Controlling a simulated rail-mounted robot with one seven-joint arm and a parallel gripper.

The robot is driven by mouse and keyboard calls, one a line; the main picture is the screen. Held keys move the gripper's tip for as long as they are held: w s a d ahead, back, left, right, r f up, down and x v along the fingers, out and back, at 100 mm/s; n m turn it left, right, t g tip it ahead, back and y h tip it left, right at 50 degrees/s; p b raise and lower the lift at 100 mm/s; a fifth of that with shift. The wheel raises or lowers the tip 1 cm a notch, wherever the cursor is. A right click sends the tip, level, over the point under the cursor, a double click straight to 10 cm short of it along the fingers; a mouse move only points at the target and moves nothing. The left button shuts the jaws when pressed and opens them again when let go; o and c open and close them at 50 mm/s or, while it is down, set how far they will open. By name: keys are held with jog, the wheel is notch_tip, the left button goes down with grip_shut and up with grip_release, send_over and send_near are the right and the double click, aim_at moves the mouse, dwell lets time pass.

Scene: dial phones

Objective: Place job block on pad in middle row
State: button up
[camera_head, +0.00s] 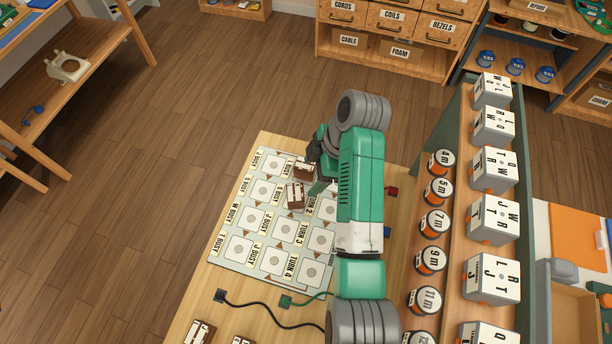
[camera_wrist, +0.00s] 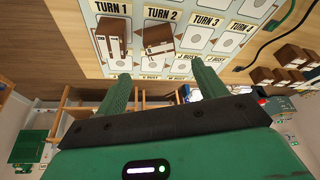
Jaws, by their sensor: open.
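The pale board (camera_head: 232,262) lies on the wooden table with pads in rows, marked TURN and BUSY. Two brown blocks with white labelled faces stand on it: one at the TURN 1 end (camera_head: 304,171), one beside it at TURN 2 (camera_head: 296,196). In the wrist view the TURN 1 block (camera_wrist: 112,40) and the TURN 2 block (camera_wrist: 158,40) stand apart, beyond my fingertips. My gripper (camera_wrist: 162,70) is open, with nothing between its fingers. The arm hides part of the board in the head view.
More brown blocks (camera_head: 201,333) stand at the table's near edge. A black cable (camera_head: 255,307) lies there. A rack with white lettered cubes (camera_head: 493,220) and round numbered dials (camera_head: 430,260) rises at the right. The board's nearer pads (camera_head: 274,262) are clear.

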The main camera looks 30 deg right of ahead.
jog(key=shift+d+r, duration=0.1)
jog(key=shift+r, duration=0.1)
jog(key=w+a+r+m+t+h, duration=0.2)
jog(key=w+a+r+t, duration=0.15)
jog(key=r, duration=0.45)
jog(key=w+a+r+m+t+h, duration=0.1)
jog(key=w+a+r+m+t, duration=0.2)
jog(key=r, duration=0.6)
jog(key=w+a+r+m+t+h, duration=0.25)
jog(key=r+t, duration=0.25)
jog(key=r, duration=0.3)
jog(key=s+a+r+m+t, duration=0.3)
jog(key=s+a+r+t, duration=0.2)
jog(key=s+r, duration=0.4)
jog(key=s+a+r+m+t+y, duration=0.1)
jog(key=s+a+r+m+t, duration=0.2)
jog(key=s+a+r+t, duration=0.3)
jog(key=s+r, duration=0.4)
jog(key=r, duration=0.6)
jog(key=shift+a+r+t, duration=0.2)
jog(key=shift+r+t, duration=0.1)
jog(key=shift+t, duration=0.05)
